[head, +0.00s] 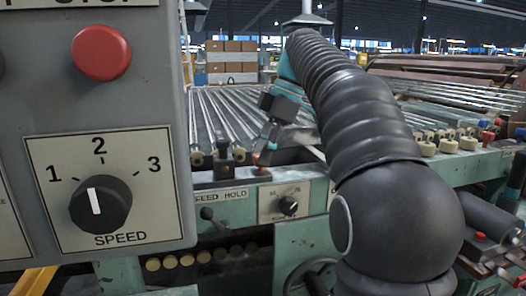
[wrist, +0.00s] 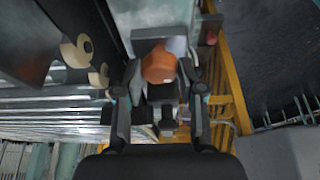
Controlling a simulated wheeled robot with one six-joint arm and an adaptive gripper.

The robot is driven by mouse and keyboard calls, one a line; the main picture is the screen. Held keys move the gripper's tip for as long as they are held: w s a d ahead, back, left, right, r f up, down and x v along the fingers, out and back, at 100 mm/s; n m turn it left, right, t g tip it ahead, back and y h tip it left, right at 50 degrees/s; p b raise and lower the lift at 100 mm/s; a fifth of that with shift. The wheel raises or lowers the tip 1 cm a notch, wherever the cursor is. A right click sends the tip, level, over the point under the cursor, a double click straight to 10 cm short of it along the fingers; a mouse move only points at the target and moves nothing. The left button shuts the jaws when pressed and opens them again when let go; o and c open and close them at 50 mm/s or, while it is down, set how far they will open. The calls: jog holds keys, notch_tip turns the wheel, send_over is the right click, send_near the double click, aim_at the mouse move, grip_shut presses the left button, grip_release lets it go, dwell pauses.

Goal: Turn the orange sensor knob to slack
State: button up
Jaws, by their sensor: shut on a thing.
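The orange sensor knob (wrist: 160,66) shows in the wrist view between my fingertips, in front of a pale grey mount (wrist: 150,38). My gripper (wrist: 160,78) is shut on the knob, one finger at each side. I see no pointer or scale marks on the knob, so its setting cannot be told. In the head view my gripper (head: 264,146) reaches down at the near edge of the tube bed. The knob is too small and hidden there to make out clearly.
A grey control box with a red button (head: 101,53) and a black speed knob (head: 101,202) fills the left. A feed hold lever (head: 206,213) and a small black dial (head: 288,205) sit on the green front rail.

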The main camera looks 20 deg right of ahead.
jog(key=shift+f+n+g, duration=0.1)
jog(key=shift+n+g, duration=0.2)
jog(key=shift+n, duration=0.4)
jog(key=o, duration=1.1)
